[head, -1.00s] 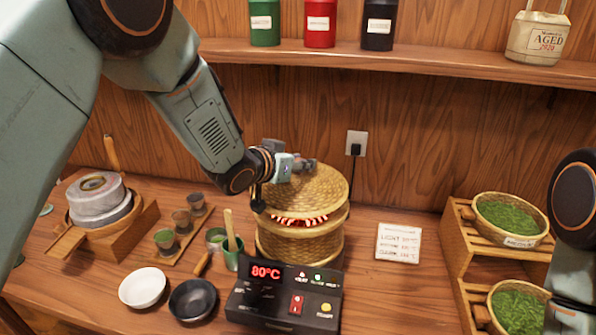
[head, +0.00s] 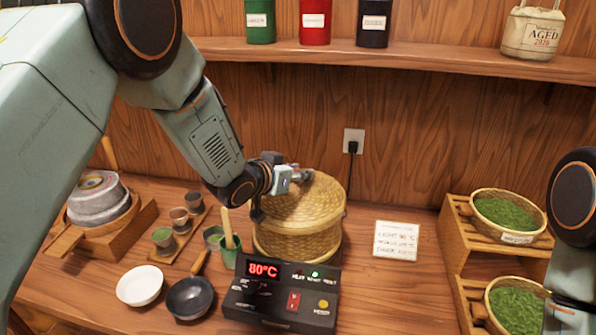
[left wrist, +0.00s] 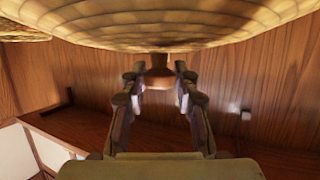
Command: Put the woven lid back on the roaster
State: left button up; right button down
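The round woven lid (head: 318,204) sits level on the woven roaster (head: 305,246) in the head view, with no open gap showing between them. My left gripper (head: 300,178) is at the top of the lid, at its knob. The gripper hides the knob in the head view. My right gripper is out of view.
The control box (head: 283,297) reads 80°C in front of the roaster. A card (head: 396,240) and a rack with leaf baskets (head: 507,215) are to the right.

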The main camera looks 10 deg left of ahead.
pick_arm(q)
jog(key=o, duration=0.3)
jog(key=shift+w+a, duration=0.1)
jog(key=shift+a, duration=0.15)
jog(key=shift+o, duration=0.6)
jog(key=shift+d+r, duration=0.15)
jog(key=shift+d, duration=0.2)
jog(key=shift+r, duration=0.15)
jog(key=r+v, duration=0.1)
jog(key=v, duration=1.2)
jog(key=s+f+g, duration=0.1)
jog(key=f, duration=0.3)
jog(key=s+f+n+y, duration=0.1)
jog(key=s+f, duration=0.1)
jog(key=f, duration=0.2)
jog(key=s+f+g, duration=0.1)
jog(key=f, duration=0.3)
jog(key=shift+s+a+f+g, duration=0.1)
jog(key=shift+s+a+g, duration=0.2)
jog(key=shift+s, duration=0.05)
jog(key=s+a+f+n+g+y, duration=0.25)
jog(key=s+f+g, duration=0.35)
jog(key=s+f, duration=1.4)
jog(key=s+a+f+n+g+y, duration=0.1)
jog(key=s+f+g, duration=0.1)
jog(key=s, duration=1.1)
jog(key=shift+s+a+g+y, duration=0.3)
jog(key=shift+a+g+y, duration=0.05)
jog(key=shift+g, duration=0.55)
jog(key=shift+w+f, duration=0.1)
